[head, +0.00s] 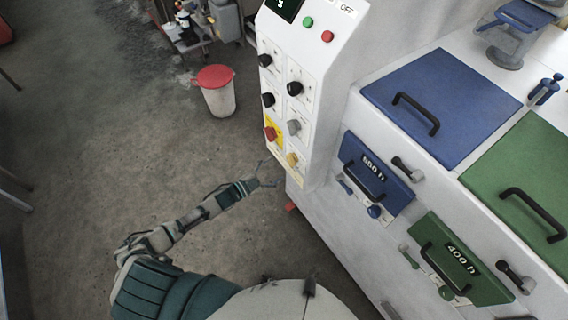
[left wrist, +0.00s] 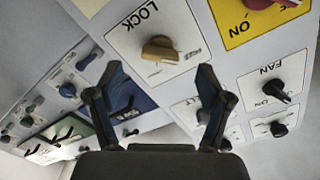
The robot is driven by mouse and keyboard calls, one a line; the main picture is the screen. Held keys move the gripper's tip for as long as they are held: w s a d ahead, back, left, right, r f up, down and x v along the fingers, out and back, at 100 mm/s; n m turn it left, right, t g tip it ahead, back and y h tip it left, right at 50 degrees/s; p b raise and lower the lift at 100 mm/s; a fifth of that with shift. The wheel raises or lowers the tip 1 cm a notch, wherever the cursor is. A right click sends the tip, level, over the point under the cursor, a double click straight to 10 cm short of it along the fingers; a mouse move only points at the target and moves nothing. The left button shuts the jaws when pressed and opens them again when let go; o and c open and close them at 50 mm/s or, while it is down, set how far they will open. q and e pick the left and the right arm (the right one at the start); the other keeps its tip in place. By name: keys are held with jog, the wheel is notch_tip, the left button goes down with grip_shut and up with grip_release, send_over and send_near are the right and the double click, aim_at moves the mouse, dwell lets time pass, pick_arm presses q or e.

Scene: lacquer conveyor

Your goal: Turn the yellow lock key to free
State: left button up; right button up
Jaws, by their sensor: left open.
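The yellow lock key (head: 292,160) sits at the bottom of the white control panel (head: 305,170), in its right column. In the left wrist view the key (left wrist: 159,49) is on a white plate marked LOCK, with a partly legible second label at the plate's right. My left gripper (head: 274,172) is open and empty, just left of and below the key in the head view. In the left wrist view the gripper (left wrist: 160,78) has its fingers spread wide, with the key between and beyond the tips, apart from them. My right gripper is not in view.
A red knob (head: 270,133) on a yellow plate and a grey knob (head: 294,126) sit close to the key. Black knobs (head: 295,88) are higher up. The machine with blue (head: 440,80) and green lids stands at right. Floor at left is open around a red-lidded bin (head: 218,95).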

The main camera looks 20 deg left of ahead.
pick_arm(q)
jog(key=v, duration=0.6)
jog(key=shift+s+a, duration=0.2)
